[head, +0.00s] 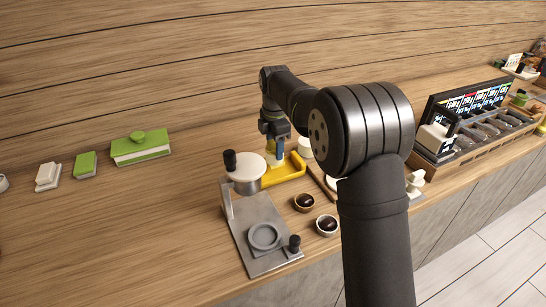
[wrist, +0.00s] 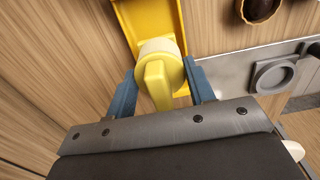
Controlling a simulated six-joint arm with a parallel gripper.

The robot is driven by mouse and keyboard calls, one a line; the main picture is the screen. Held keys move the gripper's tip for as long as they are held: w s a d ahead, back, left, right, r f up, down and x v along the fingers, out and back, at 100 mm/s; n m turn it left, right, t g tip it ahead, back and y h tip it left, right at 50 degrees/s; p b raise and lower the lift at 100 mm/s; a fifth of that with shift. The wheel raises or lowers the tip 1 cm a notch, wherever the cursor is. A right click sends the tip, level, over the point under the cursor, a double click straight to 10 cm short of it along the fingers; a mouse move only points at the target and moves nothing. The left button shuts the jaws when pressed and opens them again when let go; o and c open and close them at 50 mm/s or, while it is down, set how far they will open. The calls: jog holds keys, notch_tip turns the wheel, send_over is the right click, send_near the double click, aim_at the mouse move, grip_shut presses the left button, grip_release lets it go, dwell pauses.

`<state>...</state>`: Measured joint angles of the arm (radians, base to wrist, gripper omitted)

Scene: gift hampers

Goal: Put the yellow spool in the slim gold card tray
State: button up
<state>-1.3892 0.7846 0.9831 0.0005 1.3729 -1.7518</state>
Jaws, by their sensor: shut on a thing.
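The yellow spool (wrist: 156,88), pale with a raised grip on top, sits between the two blue fingers of my gripper (wrist: 160,82) in the wrist view. My gripper is shut on it. In the head view my gripper (head: 275,150) points down at the near-left part of the slim gold card tray (head: 288,175). The tray (wrist: 147,14) runs away from the spool in the wrist view, and the spool overlaps its end. I cannot tell whether the spool touches the tray floor. The spool is mostly hidden by the fingers in the head view.
A metal press with a round white top (head: 246,167) and grey base plate (head: 258,222) stands close left of the tray. Two small bowls (head: 304,202) with dark contents are in front. A green and white box (head: 140,150) lies left. A wooden rack (head: 470,145) stands right.

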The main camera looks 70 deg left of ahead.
aim_at(273, 157)
jog(key=shift+s+a+f, duration=0.2)
jog(key=shift+f, duration=1.95)
jog(key=shift+f, duration=0.15)
jog(key=o, duration=1.3)
notch_tip(273, 157, up, 12)
jog(key=shift+r, duration=0.15)
